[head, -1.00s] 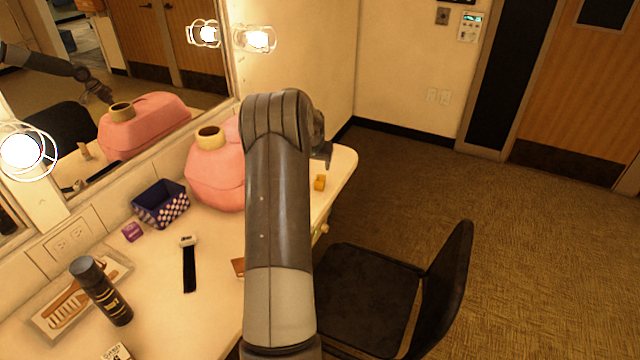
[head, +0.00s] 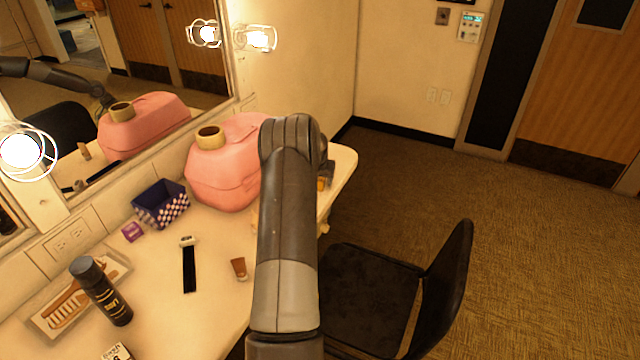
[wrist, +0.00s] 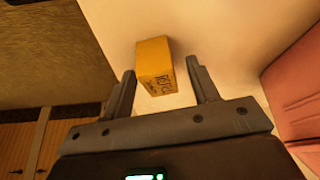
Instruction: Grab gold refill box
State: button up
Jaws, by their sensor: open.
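The gold refill box (wrist: 155,64) is a small yellow-gold block with dark lettering on one face. In the wrist view it sits on the pale counter, its near end between the tips of my gripper (wrist: 163,82). The two fingers are apart, one on each side of the box, with a visible gap at each side. In the head view only a small part of the box (head: 321,184) shows beside my gripper (head: 328,172), near the counter's far right end. My arm hides most of that area.
A pink case (head: 222,175) stands left of my arm and also shows in the wrist view (wrist: 295,100). A blue checkered basket (head: 160,204), a watch (head: 189,262), a brown tube (head: 239,268) and a dark can (head: 101,291) are on the counter. A black chair (head: 370,300) stands right.

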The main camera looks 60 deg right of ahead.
jog(key=c, duration=1)
jog(key=shift+c, duration=0.2)
